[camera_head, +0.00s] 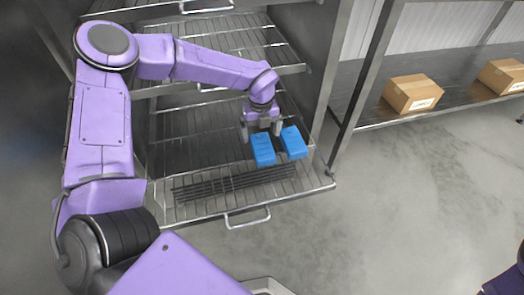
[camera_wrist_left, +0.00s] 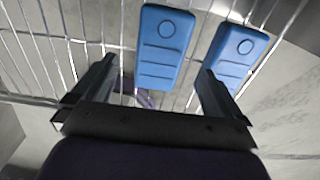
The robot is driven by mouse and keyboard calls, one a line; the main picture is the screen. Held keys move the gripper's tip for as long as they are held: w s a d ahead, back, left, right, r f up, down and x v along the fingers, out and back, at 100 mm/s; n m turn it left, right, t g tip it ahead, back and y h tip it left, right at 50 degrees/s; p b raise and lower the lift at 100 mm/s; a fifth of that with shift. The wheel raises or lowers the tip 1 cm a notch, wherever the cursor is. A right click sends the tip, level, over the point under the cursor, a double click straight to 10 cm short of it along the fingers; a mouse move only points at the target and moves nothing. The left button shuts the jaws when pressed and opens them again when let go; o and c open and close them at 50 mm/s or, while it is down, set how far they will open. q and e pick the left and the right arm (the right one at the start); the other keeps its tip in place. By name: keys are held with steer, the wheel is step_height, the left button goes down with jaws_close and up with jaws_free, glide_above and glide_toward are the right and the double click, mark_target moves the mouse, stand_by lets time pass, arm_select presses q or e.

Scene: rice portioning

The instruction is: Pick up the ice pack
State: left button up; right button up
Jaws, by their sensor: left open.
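Two blue ice packs lie side by side on a pulled-out wire shelf: a left one (camera_head: 262,149) and a right one (camera_head: 293,142). In the left wrist view the left ice pack (camera_wrist_left: 165,48) lies ahead between the lines of my two fingers, and the right ice pack (camera_wrist_left: 236,55) is beyond the right finger, which covers part of its near edge. My left gripper (camera_head: 262,128) is open and empty, at the far ends of the packs. It also shows in the left wrist view (camera_wrist_left: 152,85). I cannot tell whether a finger touches a pack. My right gripper is out of view.
The wire shelf (camera_head: 195,212) has a front handle (camera_head: 247,217) and stands out from a metal rack. More wire shelves are above and behind my left arm. Cardboard boxes (camera_head: 412,93) (camera_head: 502,76) sit on a shelf at right. The floor in front is clear.

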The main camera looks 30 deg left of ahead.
mark_target(261, 143)
arm_select(q)
steer(key=f+b, duration=0.1)
steer(key=f, duration=0.2)
steer(key=f+b, duration=0.1)
steer(key=f, duration=0.2)
steer(key=shift+w+a+f, duration=0.1)
steer(key=shift+w+f, duration=0.1)
steer(key=shift+f, duration=0.15)
steer(key=shift+r, duration=0.15)
steer(key=shift+c, duration=0.7)
steer(key=c, duration=1.1)
